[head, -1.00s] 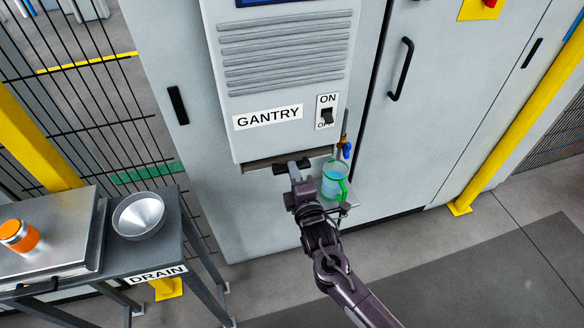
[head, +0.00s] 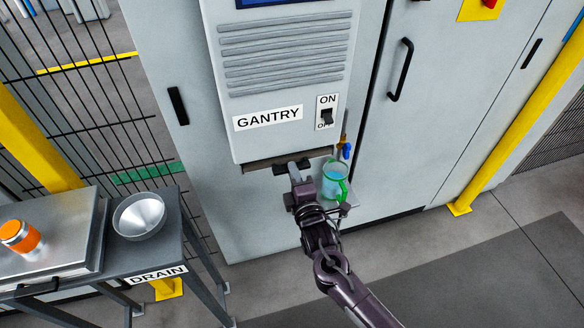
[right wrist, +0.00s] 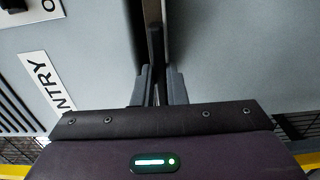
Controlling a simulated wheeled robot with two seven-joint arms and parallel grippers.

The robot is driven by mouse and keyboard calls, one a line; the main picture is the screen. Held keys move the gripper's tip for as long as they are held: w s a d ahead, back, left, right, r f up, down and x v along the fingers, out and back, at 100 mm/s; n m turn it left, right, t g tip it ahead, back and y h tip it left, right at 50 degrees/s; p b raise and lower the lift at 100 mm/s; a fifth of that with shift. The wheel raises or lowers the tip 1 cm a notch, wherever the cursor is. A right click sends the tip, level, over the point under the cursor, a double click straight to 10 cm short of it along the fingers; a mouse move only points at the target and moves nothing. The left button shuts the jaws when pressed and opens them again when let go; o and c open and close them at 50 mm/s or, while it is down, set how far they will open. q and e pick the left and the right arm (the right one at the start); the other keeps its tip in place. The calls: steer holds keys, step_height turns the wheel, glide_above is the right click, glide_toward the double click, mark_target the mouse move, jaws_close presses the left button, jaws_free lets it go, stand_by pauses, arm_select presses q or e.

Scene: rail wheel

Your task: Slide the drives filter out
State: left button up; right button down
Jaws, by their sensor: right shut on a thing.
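My right gripper (head: 293,168) is at the bottom edge of the grey unit labelled GANTRY (head: 268,118). It is shut on a thin dark piece, apparently the filter's handle, at the dark slot edge (head: 259,166) under the unit. In the right wrist view the fingers (right wrist: 155,88) close on a thin dark strip (right wrist: 154,45) along a gap beside the grey panel. Most of the filter is hidden inside the unit. No label reading drives is in view. My left gripper is not in view.
A green-handled jug (head: 335,181) with bluish liquid stands on a small shelf just right of my gripper, under a blue-handled tap (head: 346,150). An ON/OFF switch (head: 326,117) is above.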

steer(key=shift+s+r, duration=0.1)
steer(key=shift+p+v, duration=1.5)
steer(key=shift+v, duration=0.7)
steer(key=shift+p+v, duration=1.35)
steer(key=shift+v, duration=0.95)
steer(key=shift+s, duration=0.1)
